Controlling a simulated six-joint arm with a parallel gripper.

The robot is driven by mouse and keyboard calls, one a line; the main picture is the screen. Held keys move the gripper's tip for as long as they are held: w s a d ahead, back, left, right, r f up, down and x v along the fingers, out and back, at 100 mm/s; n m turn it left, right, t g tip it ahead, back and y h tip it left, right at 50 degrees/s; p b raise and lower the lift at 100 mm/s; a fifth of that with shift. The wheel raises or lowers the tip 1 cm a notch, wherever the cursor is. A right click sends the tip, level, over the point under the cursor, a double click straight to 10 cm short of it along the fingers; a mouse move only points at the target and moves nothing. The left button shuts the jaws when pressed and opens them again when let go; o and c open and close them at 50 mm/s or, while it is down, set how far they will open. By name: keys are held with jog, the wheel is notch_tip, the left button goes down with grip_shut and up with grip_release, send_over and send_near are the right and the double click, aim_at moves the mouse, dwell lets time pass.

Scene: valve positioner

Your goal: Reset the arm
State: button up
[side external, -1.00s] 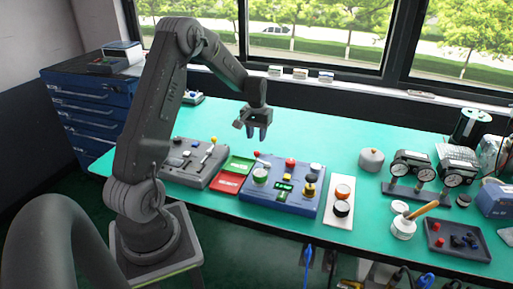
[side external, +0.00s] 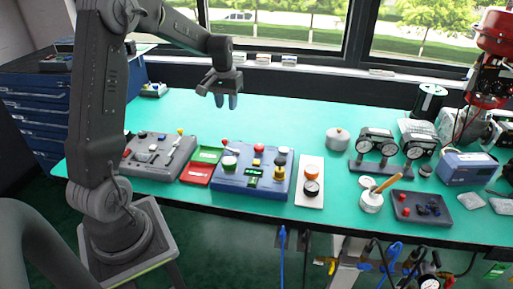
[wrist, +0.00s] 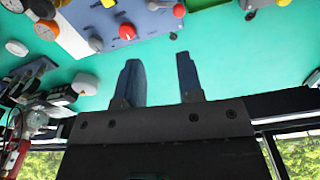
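My gripper (side external: 226,100) hangs above the back part of the green table, clear of everything, with its fingers pointing down. In the wrist view its two dark fingers (wrist: 158,82) are spread apart with only the green tabletop between them, so it is open and empty. The blue control panel (side external: 252,172), with a red knob, a yellow-black knob and a small green display, lies on the table in front of it. It also shows at the top of the wrist view (wrist: 100,14).
A grey lever box (side external: 158,153) and a green-and-red tray (side external: 202,164) lie left of the panel. The table's back is mostly clear.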

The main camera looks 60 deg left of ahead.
jog(key=s+d+r+m+t, duration=0.1)
jog(key=s+d+r+m, duration=0.15)
jog(key=d, duration=0.45)
jog(key=s+d+r+m+t, duration=0.1)
jog(key=s+d+r, duration=0.3)
jog(key=d, duration=0.3)
jog(key=s+d+r+m+t, duration=0.2)
jog(key=s+d+r, duration=0.15)
jog(key=d, duration=0.35)
jog(key=s+d+f+m+t, duration=0.1)
jog(key=s+d+m, duration=0.1)
jog(key=s+d, duration=0.3)
jog(key=s, duration=0.3)
jog(key=shift+d, duration=0.4)
